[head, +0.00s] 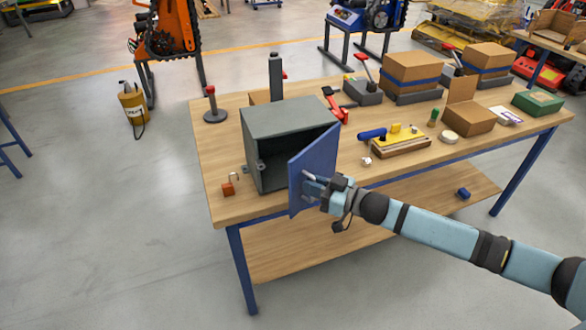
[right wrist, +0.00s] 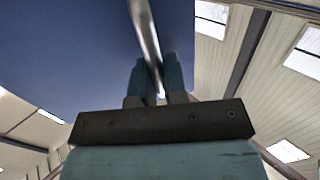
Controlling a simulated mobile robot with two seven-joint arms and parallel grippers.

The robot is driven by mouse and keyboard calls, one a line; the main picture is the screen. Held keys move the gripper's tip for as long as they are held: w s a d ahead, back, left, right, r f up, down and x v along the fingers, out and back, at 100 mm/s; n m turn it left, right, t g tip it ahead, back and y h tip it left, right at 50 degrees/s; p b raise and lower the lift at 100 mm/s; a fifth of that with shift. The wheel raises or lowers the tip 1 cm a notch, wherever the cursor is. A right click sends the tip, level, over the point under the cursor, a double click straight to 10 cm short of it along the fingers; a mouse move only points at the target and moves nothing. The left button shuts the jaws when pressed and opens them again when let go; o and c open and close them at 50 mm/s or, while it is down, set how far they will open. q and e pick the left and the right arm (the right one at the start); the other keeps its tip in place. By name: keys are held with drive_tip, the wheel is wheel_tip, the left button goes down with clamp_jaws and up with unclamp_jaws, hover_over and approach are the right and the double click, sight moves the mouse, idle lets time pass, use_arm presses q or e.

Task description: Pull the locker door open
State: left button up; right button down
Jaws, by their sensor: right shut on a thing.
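The grey locker (head: 290,115) stands on the workbench with its front partly open. Its blue door (head: 318,160) is swung out toward the right, and the dark inside shows on the left of the door. My right gripper (head: 310,182) is at the outer face of the door, shut on the door handle. In the right wrist view the handle (right wrist: 145,35) is a pale bar running between the two fingers (right wrist: 153,78), with the blue door (right wrist: 70,50) behind it. My left gripper is not in view.
The wooden workbench (head: 225,205) has a lower shelf. The floor in front is clear.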

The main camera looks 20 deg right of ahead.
use_arm(q)
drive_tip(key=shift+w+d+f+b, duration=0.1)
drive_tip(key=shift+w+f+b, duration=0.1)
drive_tip(key=shift+b, duration=0.8)
use_arm(e)
drive_tip(key=s+d+n+g+y, duration=0.2)
drive_tip(key=d+n+g, duration=0.3)
drive_tip(key=d, duration=0.4)
drive_tip(key=s+d+n+g+y, duration=0.3)
drive_tip(key=d+n+g+y, duration=0.1)
drive_tip(key=d+g, duration=0.4)
drive_tip(key=shift+d+n+y, duration=0.3)
drive_tip(key=shift+d+n, duration=0.1)
drive_tip(key=shift+s, duration=0.1)
drive_tip(key=c, duration=1.2)
unclamp_jaws()
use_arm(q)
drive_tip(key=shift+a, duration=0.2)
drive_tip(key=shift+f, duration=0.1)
use_arm(e)
drive_tip(key=shift+d, duration=0.1)
